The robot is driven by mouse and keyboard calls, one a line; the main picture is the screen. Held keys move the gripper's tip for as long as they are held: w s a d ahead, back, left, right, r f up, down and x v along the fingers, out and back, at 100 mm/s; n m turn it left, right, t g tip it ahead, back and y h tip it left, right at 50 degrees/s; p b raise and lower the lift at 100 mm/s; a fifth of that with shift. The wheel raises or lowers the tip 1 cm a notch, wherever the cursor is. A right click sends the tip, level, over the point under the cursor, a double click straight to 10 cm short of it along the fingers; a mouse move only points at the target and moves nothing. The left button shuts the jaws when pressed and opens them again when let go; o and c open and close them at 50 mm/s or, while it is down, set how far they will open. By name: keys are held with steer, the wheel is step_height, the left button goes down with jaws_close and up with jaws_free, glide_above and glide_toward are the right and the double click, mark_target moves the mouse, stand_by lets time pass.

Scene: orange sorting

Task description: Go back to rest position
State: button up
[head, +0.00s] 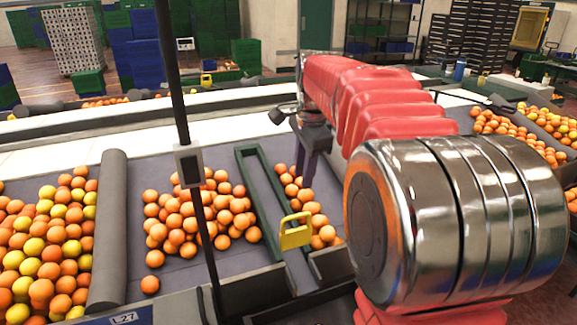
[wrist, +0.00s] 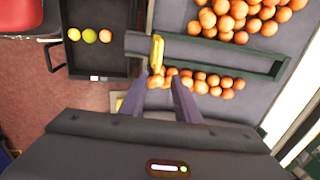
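My gripper (wrist: 161,82) shows in the wrist view with its two purple-grey fingers apart and no fruit held between them. In the head view my gripper (head: 310,165) hangs from the end of my red arm, above the sorting table and near the green divider frame (head: 250,170). A loose group of oranges (head: 190,215) lies left of the frame. A smaller group (head: 310,208) lies on its right, partly hidden behind a yellow handle (head: 296,232). In the wrist view oranges (wrist: 205,84) lie beyond the fingertips.
A black tray (wrist: 98,70) with three fruits, yellow, green and orange, stands at the left in the wrist view. A grey roller (head: 108,230) borders a crowded bed of oranges and yellow fruit (head: 45,250). A dark post (head: 180,110) rises in the head view.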

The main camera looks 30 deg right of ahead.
steer(key=s+a+f+n+t, duration=0.1)
steer(key=s+a+f+n, duration=0.3)
steer(key=s+a+n, duration=0.5)
steer(key=s+a+f+n+t, duration=0.2)
steer(key=s+a+f+n, duration=0.2)
steer(key=s+a+n, duration=0.4)
steer(key=shift+s+a+f+n, duration=0.3)
steer(key=shift+s+n, duration=0.7)
steer(key=shift+s, duration=1.95)
